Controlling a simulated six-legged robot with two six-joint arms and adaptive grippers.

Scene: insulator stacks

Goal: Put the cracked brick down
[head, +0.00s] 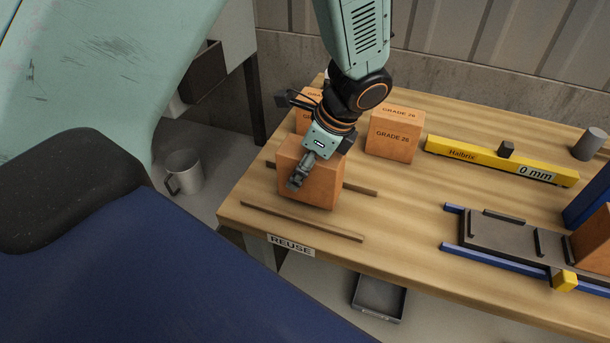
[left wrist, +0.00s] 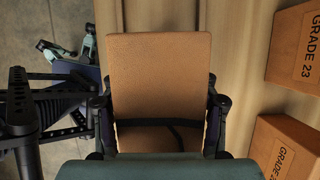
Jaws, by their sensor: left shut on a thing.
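An orange-brown brick (head: 322,186) is held upright at the left end of the table, between two thin wooden strips (head: 300,221) above a REUSE label (head: 291,245). Its base is low over the table, but I cannot tell whether it touches. My left gripper (head: 300,172) is shut on this brick. In the left wrist view the brick (left wrist: 160,80) fills the middle, with a finger on each side. A dark band crosses its lower part there; I cannot tell whether it is a crack. My right gripper is not in view.
Two bricks marked GRADE stand behind, one clear (head: 393,133) and one partly hidden (head: 304,122). A yellow level (head: 480,160) reading 0 mm lies to the right. A dark fixture with blue rails (head: 495,263) is at the front right. Bare table lies between.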

